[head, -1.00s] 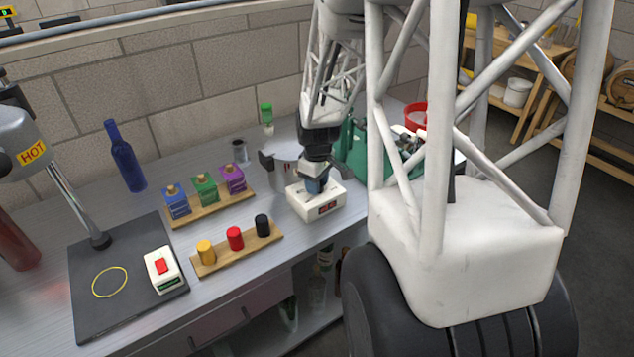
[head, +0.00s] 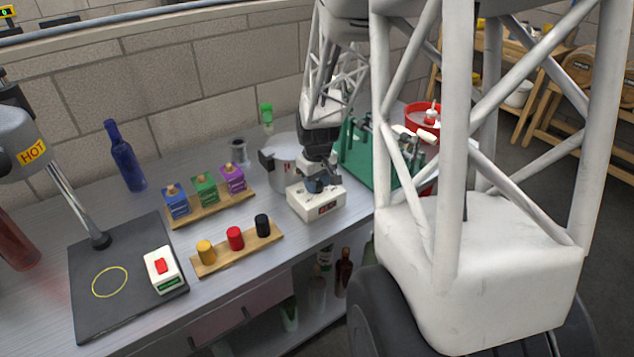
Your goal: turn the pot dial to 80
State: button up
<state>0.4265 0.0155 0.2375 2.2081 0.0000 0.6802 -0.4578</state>
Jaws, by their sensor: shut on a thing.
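The pot (head: 284,171) is a grey metal vessel with a dark side handle, standing at the back of the bench. In front of it sits a white control box (head: 303,206) with a small red display (head: 327,208), too small to read. My gripper (head: 317,186) points down onto the top of this box and is shut on the dial there. The dial is mostly hidden by the gripper, so its setting cannot be seen.
A board with yellow, red and black cylinders (head: 235,238) lies left of the box. Behind it is a rack of blue, green and purple blocks (head: 205,190). A green rack (head: 362,155) stands close on the right. A blue bottle (head: 126,158) stands far left.

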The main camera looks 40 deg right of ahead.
jog(key=m, duration=0.3)
jog(key=shift+m, duration=2.3)
jog(key=o, duration=0.9)
jog(key=shift+r, duration=0.1)
jog(key=shift+r, duration=3.85)
jog(key=shift+a, duration=0.1)
